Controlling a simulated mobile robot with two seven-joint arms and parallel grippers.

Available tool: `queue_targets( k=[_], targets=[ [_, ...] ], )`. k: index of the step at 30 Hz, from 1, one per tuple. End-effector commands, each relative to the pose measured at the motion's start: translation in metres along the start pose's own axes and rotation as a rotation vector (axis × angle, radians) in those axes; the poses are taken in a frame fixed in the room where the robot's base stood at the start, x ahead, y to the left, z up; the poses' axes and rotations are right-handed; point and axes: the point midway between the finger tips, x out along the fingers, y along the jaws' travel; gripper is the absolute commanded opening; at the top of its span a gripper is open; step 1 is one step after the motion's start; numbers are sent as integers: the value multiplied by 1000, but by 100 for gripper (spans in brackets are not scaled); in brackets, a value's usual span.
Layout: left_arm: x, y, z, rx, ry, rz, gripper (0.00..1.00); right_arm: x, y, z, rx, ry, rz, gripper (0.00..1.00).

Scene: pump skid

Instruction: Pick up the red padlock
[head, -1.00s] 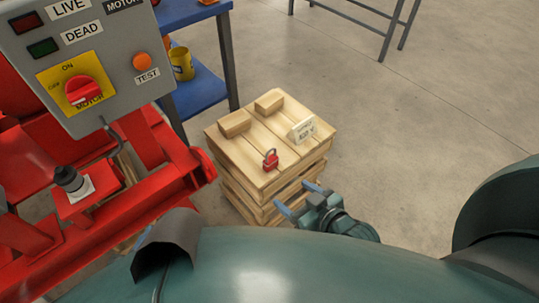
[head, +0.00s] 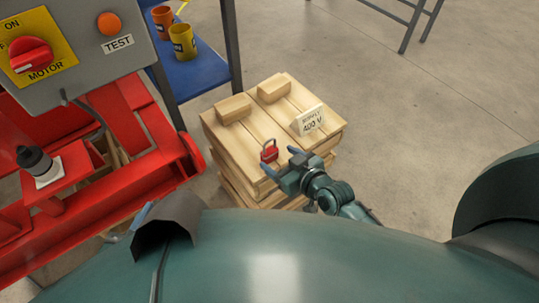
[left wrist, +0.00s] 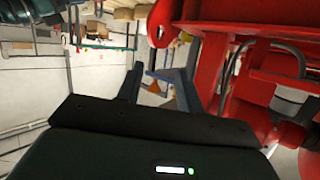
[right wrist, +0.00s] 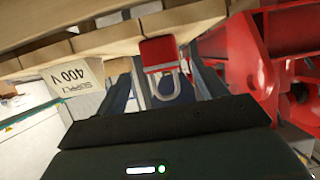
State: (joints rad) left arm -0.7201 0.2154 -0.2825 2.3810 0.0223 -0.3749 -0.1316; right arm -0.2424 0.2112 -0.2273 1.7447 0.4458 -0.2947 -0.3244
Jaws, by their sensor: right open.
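The red padlock (head: 269,154) sits on top of the wooden crate stack (head: 232,142), near its front edge, with its grey shackle up. In the right wrist view the padlock (right wrist: 158,50) shows beyond and between the finger tips, its shackle toward me. My right gripper (head: 281,163) is open at the crate's front edge, its fingers pointing at the padlock. I cannot tell whether they touch it. My left gripper (left wrist: 158,82) is open and empty in the left wrist view, close to red framework. In the head view it is mostly hidden.
A small "400 V" sign (head: 309,121) stands right of the padlock. Two wooden blocks (head: 234,108) lie behind it. The red skid frame (head: 150,135) and grey control box (head: 90,40) are at left. A blue shelf (head: 205,72) holds yellow and orange cups.

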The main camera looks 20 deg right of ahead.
Motion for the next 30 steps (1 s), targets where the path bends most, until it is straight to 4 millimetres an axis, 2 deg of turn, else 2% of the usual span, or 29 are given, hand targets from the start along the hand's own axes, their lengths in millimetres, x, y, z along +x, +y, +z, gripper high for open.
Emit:
queue_targets(
  k=[5,10,13,22,30],
  targets=[
    [3,0,2,12,31,-5,36,13,-1,4,2,1,-1,71],
    [8,1,2,43,122,-13,36,39,-2,14,3,1,-1,71],
    [9,2,-1,54,156,-15,36,51,-2,11,1,2,1,71],
    [8,2,-4,59,176,-16,36,56,-2,10,1,-1,1,71],
    [9,2,-4,59,175,-16,36,56,-2,10,0,-1,1,50]
  ],
)
